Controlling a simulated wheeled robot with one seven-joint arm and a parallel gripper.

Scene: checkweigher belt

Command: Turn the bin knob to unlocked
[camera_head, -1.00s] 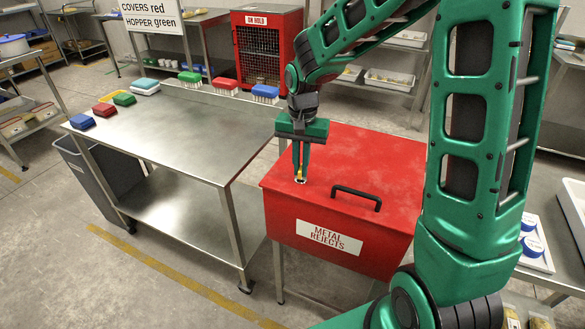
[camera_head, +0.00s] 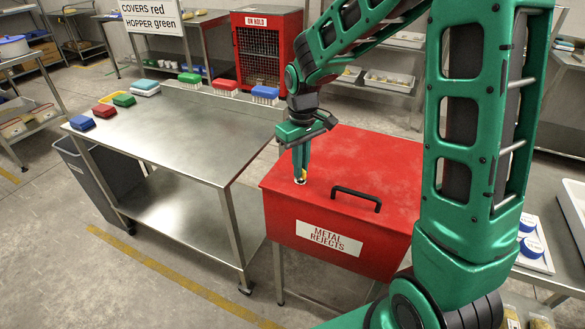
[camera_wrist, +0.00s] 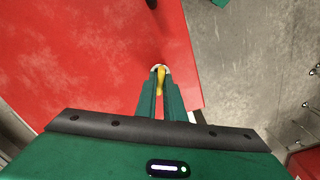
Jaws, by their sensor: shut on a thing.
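The red metal rejects bin (camera_head: 345,165) stands at the right of the steel table, its lid closed. The bin knob (camera_head: 301,179) is small and yellow on a pale round base, near the lid's left front corner. My gripper (camera_head: 301,175) points down at it, its green fingers shut on the knob. In the wrist view the yellow knob (camera_wrist: 160,78) shows between my fingertips (camera_wrist: 160,84), which hide part of it. The knob's lock marks are too small or hidden to read.
A black handle (camera_head: 356,194) rises from the lid right of the knob. The steel table (camera_head: 180,135) left of the bin carries several coloured brushes and blocks along its edges. A red cage marked ON HOLD (camera_head: 266,48) stands behind.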

